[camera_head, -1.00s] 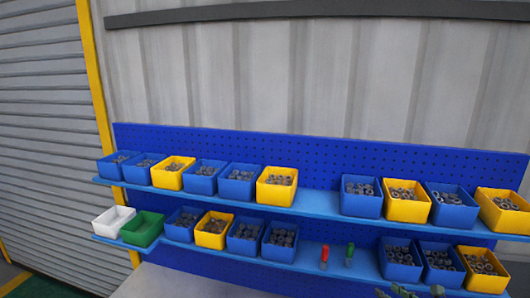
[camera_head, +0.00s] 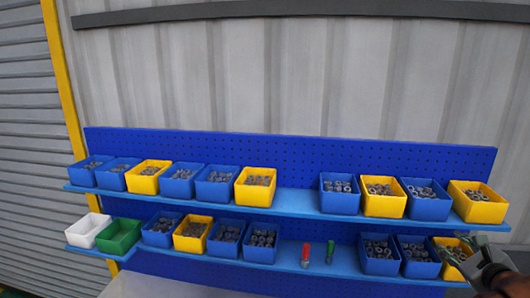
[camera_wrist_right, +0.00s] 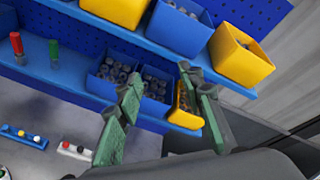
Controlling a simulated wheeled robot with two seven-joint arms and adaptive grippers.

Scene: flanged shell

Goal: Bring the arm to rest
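My right gripper (camera_head: 462,262) shows at the lower right edge of the head view, in front of the right end of the lower shelf. In the right wrist view its two green-padded fingers (camera_wrist_right: 162,100) stand apart with nothing held between them. Beyond them are blue bins (camera_wrist_right: 112,78) and a yellow bin (camera_wrist_right: 184,112) on the shelf; the right finger partly covers the yellow one. My left gripper is in neither view.
A blue perforated panel carries an upper shelf (camera_head: 290,203) and a lower shelf (camera_head: 342,262) with several bins of metal parts. A red-handled tool (camera_head: 306,254) and a green-handled tool (camera_head: 330,252) stand on the lower shelf. A white bin (camera_head: 88,230) stands far left.

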